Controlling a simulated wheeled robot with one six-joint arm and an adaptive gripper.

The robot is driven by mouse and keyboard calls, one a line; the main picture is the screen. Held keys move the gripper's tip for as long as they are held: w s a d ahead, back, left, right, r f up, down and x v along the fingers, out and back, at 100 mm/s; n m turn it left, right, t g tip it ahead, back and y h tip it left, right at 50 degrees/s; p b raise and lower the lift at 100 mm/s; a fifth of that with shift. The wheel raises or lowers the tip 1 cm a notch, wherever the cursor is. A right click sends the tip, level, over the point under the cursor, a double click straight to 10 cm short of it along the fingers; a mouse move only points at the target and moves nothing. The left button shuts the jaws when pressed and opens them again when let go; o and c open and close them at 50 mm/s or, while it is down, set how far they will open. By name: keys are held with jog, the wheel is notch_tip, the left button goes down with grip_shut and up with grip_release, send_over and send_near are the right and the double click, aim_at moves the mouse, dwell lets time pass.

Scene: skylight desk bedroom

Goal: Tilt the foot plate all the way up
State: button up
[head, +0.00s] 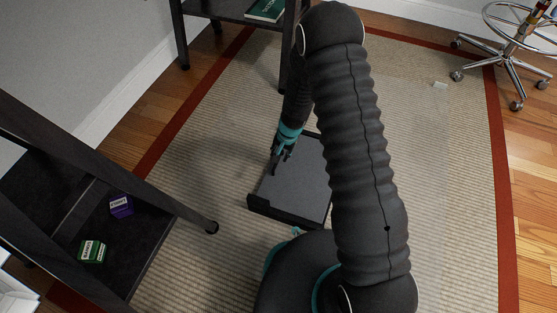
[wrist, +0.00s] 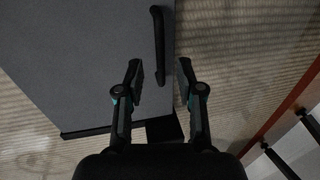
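The foot plate (head: 305,180) is a flat dark grey board with a black raised edge, low over the rug in the middle of the head view. My arm hides its right part. In the wrist view the foot plate (wrist: 80,60) fills the upper left. A black bar (wrist: 158,45) runs along its right edge. My gripper (head: 277,168) is at the plate's left edge in the head view. In the wrist view my gripper (wrist: 162,75) is open, with nothing between its fingertips. The bar lies ahead of the gap; I cannot tell the distance or any contact.
A black shelf unit at left holds a green box (head: 92,251) and a purple box (head: 121,206); its leg ends near the plate. A dark table with a green book (head: 265,10) stands at the back. A wheeled chair (head: 510,60) is far right. The rug (head: 420,120) is mostly clear.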

jog(key=shift+w+a+f+b, duration=0.1)
jog(key=shift+a+f+b, duration=0.1)
jog(key=shift+f, duration=0.8)
jog(key=shift+w+a+f+b, duration=0.1)
jog(key=shift+a+f+b, duration=0.1)
jog(key=shift+f, duration=0.75)
grip_shut()
jog(key=shift+s, duration=0.1)
